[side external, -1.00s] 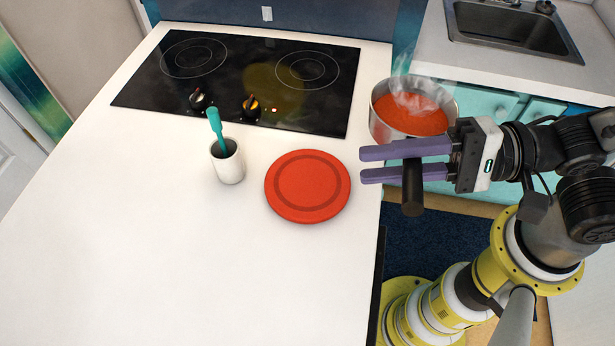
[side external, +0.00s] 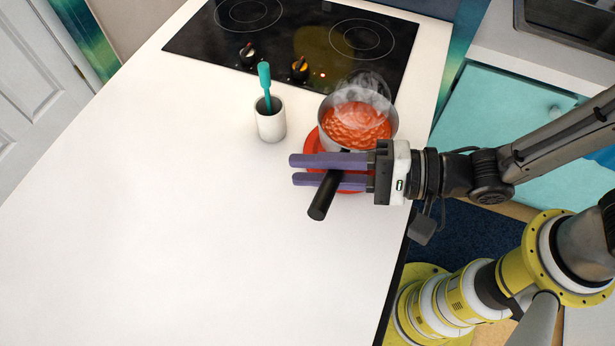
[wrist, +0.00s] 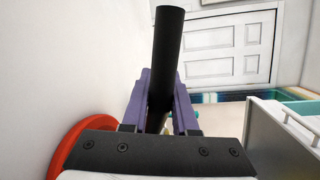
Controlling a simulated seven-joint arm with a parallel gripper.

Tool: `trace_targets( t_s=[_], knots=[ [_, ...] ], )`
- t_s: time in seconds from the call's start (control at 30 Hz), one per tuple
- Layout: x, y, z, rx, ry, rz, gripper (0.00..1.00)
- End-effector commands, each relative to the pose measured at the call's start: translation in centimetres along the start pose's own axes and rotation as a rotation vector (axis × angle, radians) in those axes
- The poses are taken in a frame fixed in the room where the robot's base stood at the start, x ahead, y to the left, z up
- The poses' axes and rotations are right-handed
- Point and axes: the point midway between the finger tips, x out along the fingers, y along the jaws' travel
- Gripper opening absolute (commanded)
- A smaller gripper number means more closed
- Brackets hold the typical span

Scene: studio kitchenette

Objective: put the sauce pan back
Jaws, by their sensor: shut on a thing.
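The sauce pan (side external: 327,118) holds steaming red sauce (side external: 357,126). My gripper (side external: 293,171) is shut on its black handle (side external: 322,201), with the purple fingers on either side of it. The pan is over or on the red round plate (side external: 312,141); I cannot tell whether it touches. In the wrist view the handle (wrist: 168,50) stands between the fingers, and the pan's bowl is out of sight. The black stovetop (side external: 283,40) is behind the pan, with a yellowish glow near its middle.
A white cup (side external: 271,125) with a teal utensil (side external: 265,80) stands left of the pan. Two knobs (side external: 249,55) and a small red light sit on the stove's front part. The white counter (side external: 170,210) is clear at front left. Its right edge drops to the floor.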

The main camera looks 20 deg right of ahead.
Motion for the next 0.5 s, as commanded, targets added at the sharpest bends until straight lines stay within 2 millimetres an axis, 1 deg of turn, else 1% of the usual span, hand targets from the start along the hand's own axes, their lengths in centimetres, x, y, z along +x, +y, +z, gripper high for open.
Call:
trace_targets(
  t_s=[0.1, 0.2, 0.33, 0.4, 0.5],
  knots=[
    [0.5, 0.2, -0.1, -0.002, -0.002, -0.005, 0.00],
    [1.1, 1.2, -0.4, -0.002, -0.001, -0.002, 0.00],
    [1.3, 2.9, -0.8, -0.002, -0.001, -0.002, 0.00],
    [1.4, 3.3, -1.0, -0.002, -0.001, -0.004, 0.00],
    [1.4, 3.5, -1.0, -0.002, -0.001, -0.006, 0.00]
  ],
)
